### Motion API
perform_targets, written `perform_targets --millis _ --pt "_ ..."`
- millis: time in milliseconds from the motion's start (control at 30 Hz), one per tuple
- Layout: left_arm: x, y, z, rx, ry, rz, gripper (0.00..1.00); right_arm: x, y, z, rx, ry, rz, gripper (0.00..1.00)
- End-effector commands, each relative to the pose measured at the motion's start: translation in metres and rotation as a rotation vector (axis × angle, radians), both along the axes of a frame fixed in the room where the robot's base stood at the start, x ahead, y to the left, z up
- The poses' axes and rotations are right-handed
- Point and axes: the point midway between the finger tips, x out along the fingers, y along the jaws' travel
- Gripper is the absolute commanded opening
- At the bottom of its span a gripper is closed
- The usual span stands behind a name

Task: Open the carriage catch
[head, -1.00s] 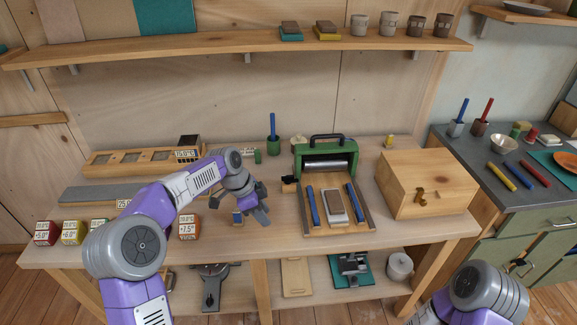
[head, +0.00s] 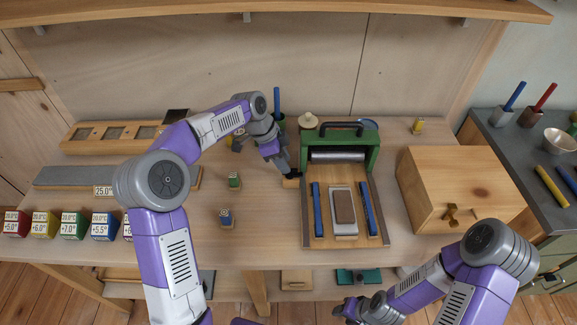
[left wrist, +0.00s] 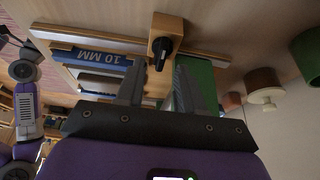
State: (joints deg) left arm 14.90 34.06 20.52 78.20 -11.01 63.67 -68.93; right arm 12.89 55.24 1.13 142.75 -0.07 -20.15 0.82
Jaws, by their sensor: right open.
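The carriage catch, a black knob on a small wooden block (head: 291,182), sits at the left edge of the green press (head: 372,150). My left gripper (head: 284,166) is right at it and partly covers it in the head view. In the left wrist view the black knob (left wrist: 162,52) lies just ahead of the two parted fingers (left wrist: 159,85), roughly in line with the gap. I see nothing held, and cannot tell whether a finger touches the knob. My right gripper (head: 347,312) is open and empty, low at the bottom of the head view, in front of the table.
The press carriage (head: 320,228) holds a grey block with a brown pad between two blue bars. One bar reads 10 MM in the left wrist view (left wrist: 103,56). A wooden box (head: 455,180) stands to the right.

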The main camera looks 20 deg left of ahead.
Motion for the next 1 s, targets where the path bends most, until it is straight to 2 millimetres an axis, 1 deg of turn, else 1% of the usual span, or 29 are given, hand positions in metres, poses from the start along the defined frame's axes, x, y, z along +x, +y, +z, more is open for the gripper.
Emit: perform_targets --millis 33,200,300,567,800,1000 --pt "0.0 -0.004 -0.011 -0.001 0.002 -0.002 0.37 0.0 0.0 -0.005 0.0 0.0 0.0 0.43" --pt "0.003 -0.011 -0.027 0.0 0.001 0.0 0.37 0.0 0.0 -0.011 0.0 0.0 0.0 0.43" --pt "0.003 -0.012 -0.03 0.0 0.0 0.0 0.37 0.0 0.0 -0.012 0.0 -0.001 0.0 0.43" --pt "0.003 -0.013 -0.031 0.0 0.0 0.0 0.37 0.0 0.0 -0.011 0.0 -0.001 0.0 0.43" --pt "0.003 -0.012 -0.03 0.0 0.0 0.0 0.0 0.0 0.0 -0.011 0.0 -0.001 0.0 0.43" --pt "0.003 -0.012 -0.03 0.0 0.0 0.001 0.0 0.0 0.0 -0.011 0.0 -0.001 0.0 0.43"
